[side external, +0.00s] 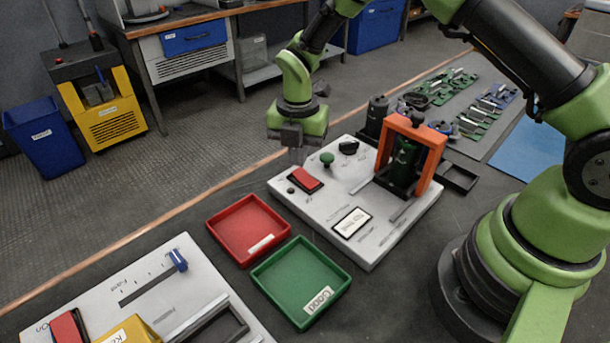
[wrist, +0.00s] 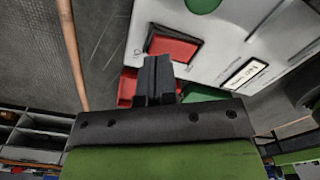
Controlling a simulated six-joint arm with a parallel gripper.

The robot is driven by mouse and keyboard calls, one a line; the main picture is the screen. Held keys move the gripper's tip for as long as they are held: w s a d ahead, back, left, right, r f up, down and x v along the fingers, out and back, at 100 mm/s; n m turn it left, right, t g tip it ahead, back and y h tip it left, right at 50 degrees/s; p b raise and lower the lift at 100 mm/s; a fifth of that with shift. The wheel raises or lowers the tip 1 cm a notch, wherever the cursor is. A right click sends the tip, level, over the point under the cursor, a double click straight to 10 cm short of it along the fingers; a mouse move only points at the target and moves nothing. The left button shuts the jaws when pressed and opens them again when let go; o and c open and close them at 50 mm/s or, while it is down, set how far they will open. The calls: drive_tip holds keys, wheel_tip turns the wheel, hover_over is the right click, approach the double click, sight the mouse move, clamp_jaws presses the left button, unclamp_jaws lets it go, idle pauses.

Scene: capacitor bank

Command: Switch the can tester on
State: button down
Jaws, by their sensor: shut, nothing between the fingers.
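The can tester (side external: 375,243) is a pale grey panel with a red rocker switch (side external: 306,179) at its left corner, a green button (side external: 327,158), a black knob (side external: 348,147) and a small display (side external: 351,222). An orange frame (side external: 436,140) on it surrounds a dark green can (side external: 405,160). My gripper (side external: 297,157) is shut and empty, pointing down just above and behind the red switch. In the wrist view, the closed fingers (wrist: 157,65) overlap the near edge of the red switch (wrist: 182,48). I cannot tell whether they touch it.
A red tray (side external: 211,233) and a green tray (side external: 258,278) sit left of the tester. Another panel (side external: 195,262) with a blue-handled slider and a red switch lies at front left. Circuit boards (side external: 455,85) lie on a mat at the back right.

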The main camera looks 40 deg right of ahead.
sight(299, 172)
drive_tip(key=shift+f, duration=1.4)
idle(0.5)
drive_tip(key=shift+r, duration=3.55)
